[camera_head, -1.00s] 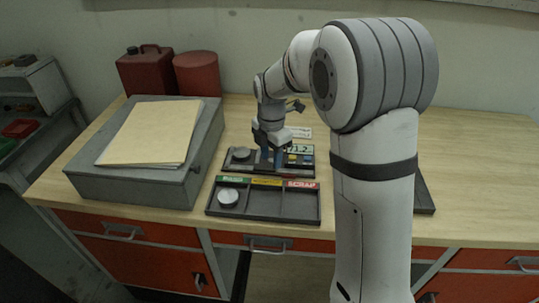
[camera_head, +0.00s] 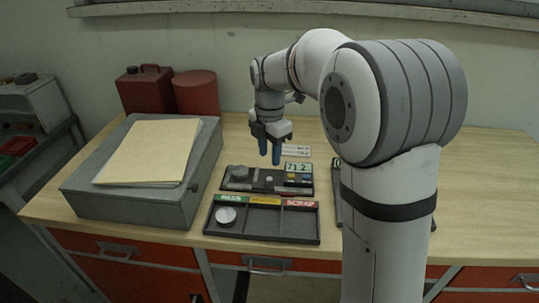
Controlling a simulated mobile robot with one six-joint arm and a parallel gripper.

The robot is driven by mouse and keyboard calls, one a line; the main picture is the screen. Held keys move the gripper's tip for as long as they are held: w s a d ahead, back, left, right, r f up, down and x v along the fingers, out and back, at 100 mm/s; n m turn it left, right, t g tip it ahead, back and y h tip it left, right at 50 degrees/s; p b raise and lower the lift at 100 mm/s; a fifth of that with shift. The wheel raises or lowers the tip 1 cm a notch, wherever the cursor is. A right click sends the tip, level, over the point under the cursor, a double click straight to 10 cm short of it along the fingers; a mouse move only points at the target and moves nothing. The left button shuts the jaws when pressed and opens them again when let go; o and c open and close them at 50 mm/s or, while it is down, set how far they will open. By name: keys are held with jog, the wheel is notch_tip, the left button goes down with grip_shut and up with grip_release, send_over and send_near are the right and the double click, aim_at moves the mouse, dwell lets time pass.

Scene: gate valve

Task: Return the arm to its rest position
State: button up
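My gripper (camera_head: 270,156) hangs above the back of a dark gauge plate (camera_head: 262,192), its two blue fingers pointing down with a gap between them. Nothing shows between the fingers. My arm bends over from the right, its large shoulder and upper column filling the right of the picture. The gauge plate carries a grey round piece (camera_head: 240,173) at its left and a display (camera_head: 298,167) that reads 71.2.
A black sorting tray (camera_head: 262,239) lies in front, with green, yellow and red SCRAP labels. A metal disc (camera_head: 226,216) sits in its left compartment. A grey box (camera_head: 120,206) with a folder (camera_head: 148,152), and red cans (camera_head: 197,92), stand left.

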jog(key=s+d+m+t, duration=0.1)
jog(key=s+d+m, duration=0.2)
jog(key=s+m, duration=0.5)
jog(key=s+d+m+t, duration=0.1)
jog(key=s+d+m, duration=0.2)
jog(key=s+m, duration=0.5)
jog(key=s+d+f+m+t, duration=0.1)
jog(key=s+d+m, duration=0.2)
jog(key=s+m, duration=0.5)
jog(key=shift+s+d+m, duration=0.15)
jog(key=shift+s+m, duration=0.25)
